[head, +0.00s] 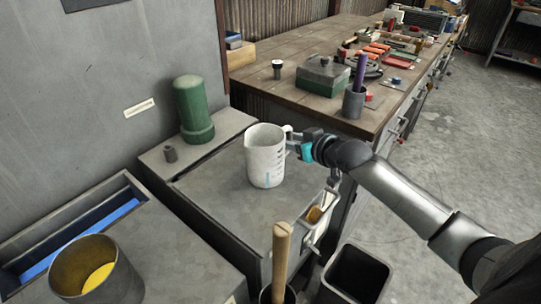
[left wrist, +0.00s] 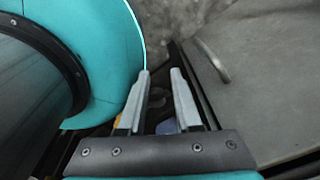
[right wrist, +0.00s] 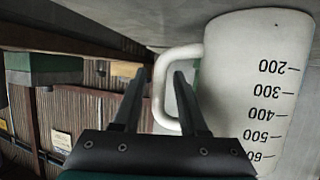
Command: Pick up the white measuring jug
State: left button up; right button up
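The white measuring jug (head: 266,160) stands upright on a grey cabinet top in the head view, its handle toward the right. In the right wrist view the jug (right wrist: 258,95) fills the right side, with dark volume marks. Its handle (right wrist: 160,92) shows between the fingers of my right gripper (right wrist: 160,85), which are apart with gaps beside the handle. The right gripper (head: 292,136) is at the jug's handle in the head view. My left gripper (left wrist: 160,85) is open and empty in the left wrist view and does not show in the head view.
A green cylinder (head: 194,110) stands behind the jug on a ledge. A wooden workbench (head: 290,65) with tools is behind. In front are a wooden handle (head: 281,250), a dark bin (head: 356,274) and a metal pot (head: 95,272). The grey top around the jug is clear.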

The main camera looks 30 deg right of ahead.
grip_shut()
dwell(1.0)
jog(key=shift+r, duration=0.1)
